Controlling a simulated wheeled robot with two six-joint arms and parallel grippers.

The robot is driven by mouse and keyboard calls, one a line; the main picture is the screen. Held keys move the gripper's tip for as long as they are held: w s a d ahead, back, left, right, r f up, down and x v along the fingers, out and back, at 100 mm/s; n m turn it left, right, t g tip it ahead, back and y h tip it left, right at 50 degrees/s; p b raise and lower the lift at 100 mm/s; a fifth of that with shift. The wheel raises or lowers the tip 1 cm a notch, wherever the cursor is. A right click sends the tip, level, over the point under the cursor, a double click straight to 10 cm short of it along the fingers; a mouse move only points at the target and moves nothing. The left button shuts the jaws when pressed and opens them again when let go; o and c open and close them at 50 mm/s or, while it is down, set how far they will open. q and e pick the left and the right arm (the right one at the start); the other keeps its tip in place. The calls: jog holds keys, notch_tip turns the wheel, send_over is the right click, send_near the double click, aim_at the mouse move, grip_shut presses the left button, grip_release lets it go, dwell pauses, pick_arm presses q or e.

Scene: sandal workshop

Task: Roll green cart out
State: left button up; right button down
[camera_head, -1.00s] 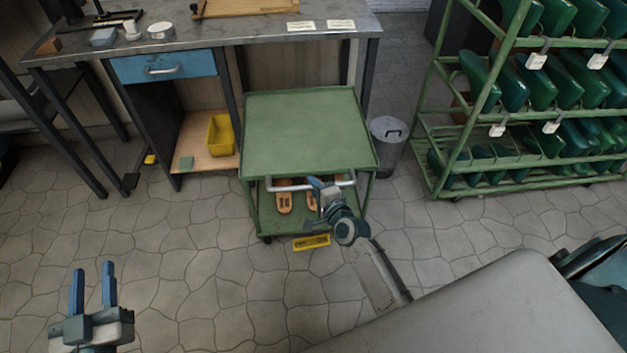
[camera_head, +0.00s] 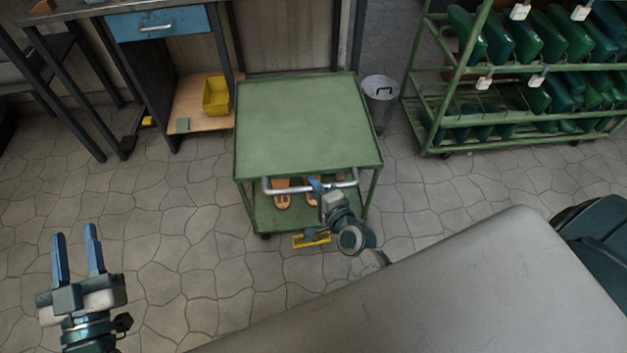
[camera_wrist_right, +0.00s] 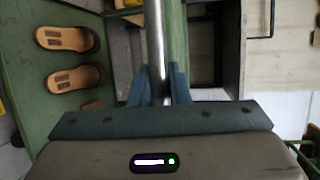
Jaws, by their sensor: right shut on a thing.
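The green cart (camera_head: 300,115) stands in the middle of the head view, in front of the workbench, with a bare top shelf. Its metal push handle (camera_head: 285,187) runs along the near side. My right gripper (camera_head: 317,186) is shut on this handle near its middle; in the right wrist view the handle bar (camera_wrist_right: 155,50) passes between the blue fingers (camera_wrist_right: 160,85). Tan sandal soles (camera_wrist_right: 68,38) lie on the cart's lower shelf. My left gripper (camera_head: 77,258) is open and empty at the lower left, above the floor and apart from the cart.
The workbench with a blue drawer (camera_head: 158,24) is behind left, a yellow bin (camera_head: 216,96) on its low shelf. A grey bucket (camera_head: 380,100) stands close right of the cart. A green rack of shoes (camera_head: 520,142) is further right. Stone floor (camera_head: 180,230) is clear at left.

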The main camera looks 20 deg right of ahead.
pick_arm(q)
jog(key=shift+r, duration=0.1)
pick_arm(e)
jog(key=shift+s, duration=0.1)
jog(key=c, duration=1.4)
grip_release()
jog(key=shift+o, duration=0.2)
